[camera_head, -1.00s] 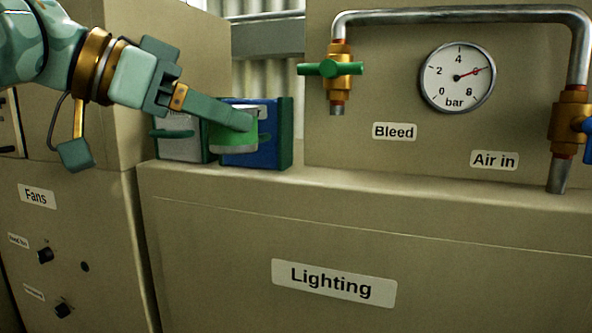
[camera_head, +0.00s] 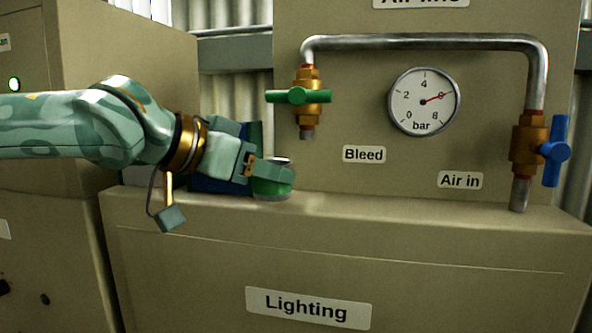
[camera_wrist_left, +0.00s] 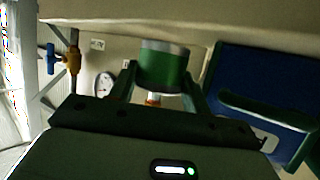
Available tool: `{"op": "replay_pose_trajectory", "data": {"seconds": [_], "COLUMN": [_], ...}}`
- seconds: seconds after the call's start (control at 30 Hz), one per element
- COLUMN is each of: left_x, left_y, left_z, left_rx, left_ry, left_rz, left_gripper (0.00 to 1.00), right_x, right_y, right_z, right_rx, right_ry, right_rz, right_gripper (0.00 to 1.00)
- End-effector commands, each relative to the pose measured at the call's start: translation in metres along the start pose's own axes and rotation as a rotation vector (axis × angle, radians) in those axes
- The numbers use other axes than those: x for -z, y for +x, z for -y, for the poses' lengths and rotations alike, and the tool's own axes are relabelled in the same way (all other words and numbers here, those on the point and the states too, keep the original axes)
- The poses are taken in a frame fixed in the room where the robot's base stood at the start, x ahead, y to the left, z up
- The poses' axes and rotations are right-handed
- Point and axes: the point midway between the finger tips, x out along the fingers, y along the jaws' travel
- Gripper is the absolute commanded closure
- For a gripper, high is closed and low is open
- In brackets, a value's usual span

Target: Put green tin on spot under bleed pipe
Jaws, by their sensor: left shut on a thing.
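The green tin (camera_head: 272,186) is between the fingers of my left gripper (camera_head: 266,178), low over or on the cabinet ledge. I cannot tell whether its base touches. In the left wrist view the tin (camera_wrist_left: 163,66) sits between the two fingers of the gripper (camera_wrist_left: 163,80), which is shut on it. The bleed pipe (camera_head: 307,118) ends in an open mouth below a brass valve with a green handle, to the right of and above the tin. No marked spot shows on the ledge under it. My right gripper is not in view.
The blue box (camera_head: 215,184) stands behind my left gripper; it also shows in the wrist view (camera_wrist_left: 235,85). The pressure gauge (camera_head: 423,101) and the air-in pipe with its blue handle (camera_head: 555,151) are to the right. The ledge (camera_head: 400,207) is clear under the pipes.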

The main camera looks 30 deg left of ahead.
Motion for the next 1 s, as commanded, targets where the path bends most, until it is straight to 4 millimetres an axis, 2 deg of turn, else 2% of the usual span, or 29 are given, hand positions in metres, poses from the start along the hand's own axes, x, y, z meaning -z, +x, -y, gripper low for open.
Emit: {"op": "replay_pose_trajectory", "data": {"seconds": [0.1, 0.3, 0.47, 0.5, 0.6, 0.97, 1.0], "left_x": [0.006, 0.012, 0.022, 0.018, 0.009, 0.006, 0.005], "left_y": [0.018, 0.032, 0.058, 0.062, 0.064, 0.064, 0.065], "left_z": [0.0, 0.0, 0.0, -0.001, -0.001, 0.0, 0.0], "left_rx": [-0.001, -0.001, -0.001, -0.003, -0.002, -0.001, -0.001], "left_ry": [0.001, 0.001, 0.001, 0.0, 0.0, 0.001, 0.001], "left_rz": [0.003, 0.002, 0.005, 0.004, 0.0, 0.0, 0.0], "left_gripper": [0.74, 0.74, 0.74, 0.74, 0.74, 0.74, 0.49], "right_x": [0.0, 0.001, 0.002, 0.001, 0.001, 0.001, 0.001], "right_y": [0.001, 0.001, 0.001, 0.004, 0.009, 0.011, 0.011], "right_z": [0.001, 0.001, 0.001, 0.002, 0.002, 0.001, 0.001], "right_rx": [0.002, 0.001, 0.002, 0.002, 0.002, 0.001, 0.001], "right_ry": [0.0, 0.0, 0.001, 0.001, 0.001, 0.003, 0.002], "right_rz": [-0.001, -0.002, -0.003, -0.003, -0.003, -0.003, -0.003], "right_gripper": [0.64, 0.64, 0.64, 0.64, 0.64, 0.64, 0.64]}}
